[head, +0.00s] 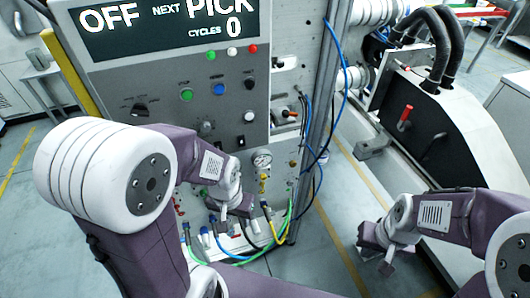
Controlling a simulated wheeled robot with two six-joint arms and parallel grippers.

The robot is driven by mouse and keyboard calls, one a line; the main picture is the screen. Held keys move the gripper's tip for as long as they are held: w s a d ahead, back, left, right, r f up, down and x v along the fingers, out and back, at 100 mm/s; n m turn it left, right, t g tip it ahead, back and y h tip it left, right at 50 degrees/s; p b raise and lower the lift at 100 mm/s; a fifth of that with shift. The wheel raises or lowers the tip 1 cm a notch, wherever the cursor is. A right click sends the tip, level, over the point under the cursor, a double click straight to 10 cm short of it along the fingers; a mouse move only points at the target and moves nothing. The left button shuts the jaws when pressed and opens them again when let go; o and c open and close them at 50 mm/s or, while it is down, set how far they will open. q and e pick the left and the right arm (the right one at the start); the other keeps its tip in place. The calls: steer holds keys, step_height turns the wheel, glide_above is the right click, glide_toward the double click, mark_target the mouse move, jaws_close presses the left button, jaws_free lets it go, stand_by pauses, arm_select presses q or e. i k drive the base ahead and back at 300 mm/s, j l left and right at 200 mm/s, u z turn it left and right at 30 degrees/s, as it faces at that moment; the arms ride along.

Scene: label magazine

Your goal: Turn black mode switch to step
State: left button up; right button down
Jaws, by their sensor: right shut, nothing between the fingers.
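A grey control panel (172,75) stands in front of me. A large black rotary knob (140,109) with small marks around it, apparently the mode switch, is at the panel's left; its pointer setting is too small to read. The display (165,22) above reads OFF, PICK and cycles 0. My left gripper (236,207) is below the panel, in front of the hoses, apart from the knob; its fingers are too unclear to tell open from shut. My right gripper (376,250) is shut and empty, low at the right, away from the panel.
The panel also has a green button (187,95), a black knob (248,84) and a white knob (249,117). A pressure gauge (262,160) and coloured hoses (270,225) are below. Floor is free between.

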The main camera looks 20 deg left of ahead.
mark_target(140, 109)
steer(key=k+j+u, duration=0.1)
steer(key=u, duration=1.05)
